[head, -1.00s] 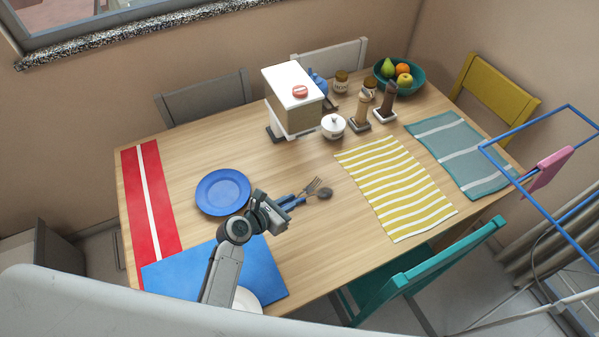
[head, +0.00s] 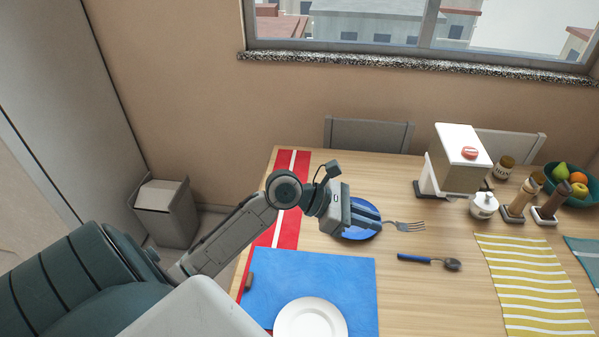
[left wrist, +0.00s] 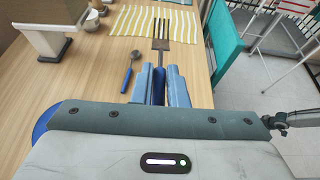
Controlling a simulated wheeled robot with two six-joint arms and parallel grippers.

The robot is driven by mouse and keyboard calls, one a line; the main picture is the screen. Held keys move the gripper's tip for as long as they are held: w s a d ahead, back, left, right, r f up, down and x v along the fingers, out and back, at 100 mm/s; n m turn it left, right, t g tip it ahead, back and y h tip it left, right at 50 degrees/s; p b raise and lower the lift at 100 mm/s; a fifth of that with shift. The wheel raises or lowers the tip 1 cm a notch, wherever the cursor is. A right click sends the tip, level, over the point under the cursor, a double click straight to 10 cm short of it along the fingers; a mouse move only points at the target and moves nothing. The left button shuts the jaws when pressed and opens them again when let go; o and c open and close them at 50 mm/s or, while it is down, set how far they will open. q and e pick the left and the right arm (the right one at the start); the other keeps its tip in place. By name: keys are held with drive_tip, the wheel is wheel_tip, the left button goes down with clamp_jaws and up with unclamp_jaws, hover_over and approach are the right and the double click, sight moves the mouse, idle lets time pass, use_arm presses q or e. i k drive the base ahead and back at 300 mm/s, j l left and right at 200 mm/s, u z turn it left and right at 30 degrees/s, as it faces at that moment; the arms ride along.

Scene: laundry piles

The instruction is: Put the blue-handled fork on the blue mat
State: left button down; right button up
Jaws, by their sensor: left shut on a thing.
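My left gripper (head: 368,217) is shut on the blue-handled fork (head: 406,226), whose metal tines point right in the head view. In the left wrist view the fork (left wrist: 161,45) sticks out between the two blue fingers, tines away from me. The gripper and fork appear above the table, in front of the blue plate (head: 358,233). The blue mat (head: 356,280) lies at the table's near left edge, below the gripper in the head view. A white plate (head: 311,318) rests on the mat's near part. My right gripper is not in view.
A blue-handled spoon (head: 452,265) lies on the table right of the mat. A red runner (head: 289,228) lies left of the blue plate. A yellow striped mat (head: 528,280) lies right. A white-topped box (head: 458,160) and jars stand at the back.

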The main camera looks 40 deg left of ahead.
sight(270, 282)
drive_tip(key=k+u, duration=0.1)
drive_tip(key=u, duration=0.25)
drive_tip(key=k+u, duration=0.1)
drive_tip(key=u, duration=0.65)
drive_tip(key=l+u, duration=0.15)
drive_tip(key=l, duration=0.25)
drive_tip(key=k+l+u, duration=0.2)
drive_tip(key=l, duration=0.2)
drive_tip(key=l+u, duration=0.15)
drive_tip(key=l, duration=0.25)
drive_tip(key=k+l+u, duration=0.2)
drive_tip(key=l, duration=0.15)
drive_tip(key=i+l, duration=0.05)
drive_tip(key=i, duration=0.05)
